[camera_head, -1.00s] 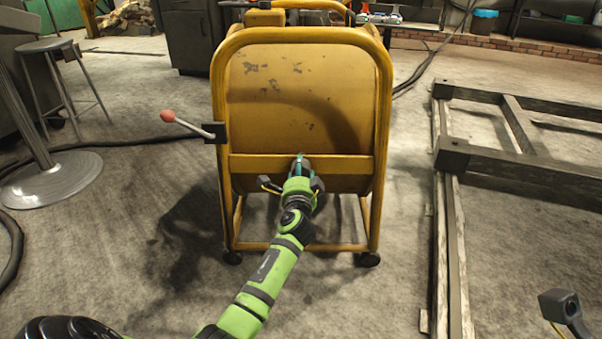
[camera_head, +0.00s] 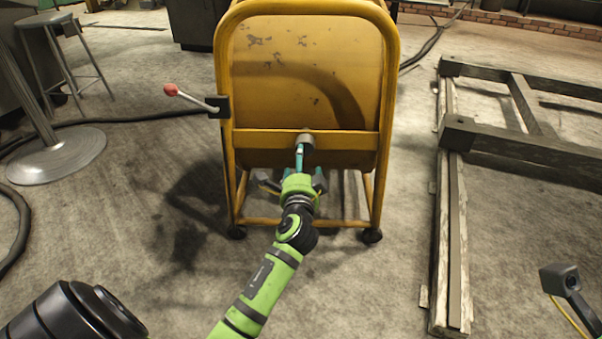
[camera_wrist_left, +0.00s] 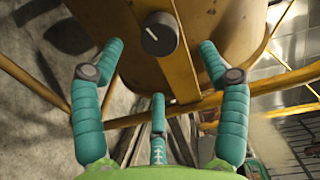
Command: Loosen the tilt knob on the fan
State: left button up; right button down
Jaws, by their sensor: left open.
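The fan is a large yellow drum (camera_head: 300,85) in a yellow tube frame on casters. A dark round knob (camera_head: 307,139) sits at the middle of its crossbar. In the left wrist view the knob (camera_wrist_left: 158,34) shows a pale line on its face and lies beyond the fingers, roughly between the two upper tips. My left gripper (camera_head: 299,160) is just below and in front of the knob in the head view. Its teal fingers (camera_wrist_left: 160,60) are spread and hold nothing. I cannot tell whether a fingertip touches the knob. My right gripper is not in view.
A lever with a red ball (camera_head: 171,90) sticks out from the frame's left side. A dark frame (camera_head: 525,145) lies on the floor at right. A stool (camera_head: 62,60) and a round metal base (camera_head: 55,157) stand at left.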

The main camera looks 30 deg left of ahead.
pick_arm(q)
jog(key=shift+v, duration=1.6)
